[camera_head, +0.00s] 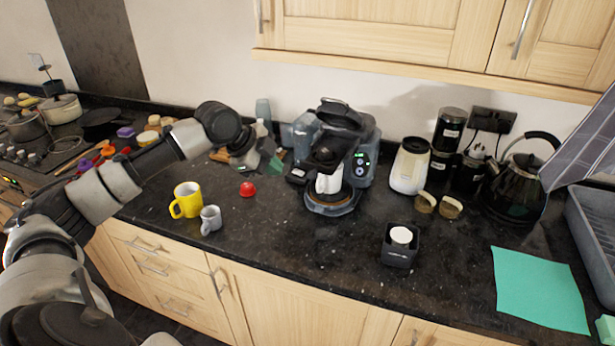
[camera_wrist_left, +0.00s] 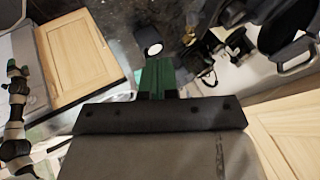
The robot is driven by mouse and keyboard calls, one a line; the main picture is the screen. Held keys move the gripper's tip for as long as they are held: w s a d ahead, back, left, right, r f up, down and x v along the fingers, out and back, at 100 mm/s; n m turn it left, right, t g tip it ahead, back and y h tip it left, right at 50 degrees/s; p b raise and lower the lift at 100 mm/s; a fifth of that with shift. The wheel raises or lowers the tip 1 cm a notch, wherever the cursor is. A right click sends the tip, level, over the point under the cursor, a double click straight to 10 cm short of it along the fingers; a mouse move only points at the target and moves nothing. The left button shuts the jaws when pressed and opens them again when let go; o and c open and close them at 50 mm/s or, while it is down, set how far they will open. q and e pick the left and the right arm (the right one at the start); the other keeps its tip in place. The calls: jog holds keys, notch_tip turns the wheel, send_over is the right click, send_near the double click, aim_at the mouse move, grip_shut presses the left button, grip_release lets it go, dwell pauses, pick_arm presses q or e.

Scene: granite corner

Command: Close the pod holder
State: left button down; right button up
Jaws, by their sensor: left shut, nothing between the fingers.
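The coffee machine (camera_head: 360,150) stands at the back middle of the counter. Its black top lid (camera_head: 340,113) is raised, and the dark pod holder area (camera_head: 325,155) shows at its front; I cannot tell exactly how far the holder is open. A white piece (camera_head: 329,183) sits below it above the round drip tray (camera_head: 332,205). My left gripper (camera_head: 277,163) is just left of the machine and apart from it. Its green fingers (camera_wrist_left: 158,76) are together and empty in the left wrist view. My right gripper is not seen in the head view.
A yellow mug (camera_head: 187,200), a grey mug (camera_head: 210,219) and a red ball-like thing (camera_head: 247,189) are left of the machine. A dark box with a white pod (camera_head: 399,250) stands at front right. A white canister (camera_head: 409,166) and black kettle (camera_head: 515,185) are on the right.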

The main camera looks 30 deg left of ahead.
pick_arm(q)
jog(key=w+d+f+p, duration=0.2)
jog(key=w+f+p, duration=0.3)
jog(key=w+f, duration=0.2)
jog(key=shift+w+f, duration=0.4)
jog(key=shift+w, duration=0.6)
jog(key=shift+a, duration=0.1)
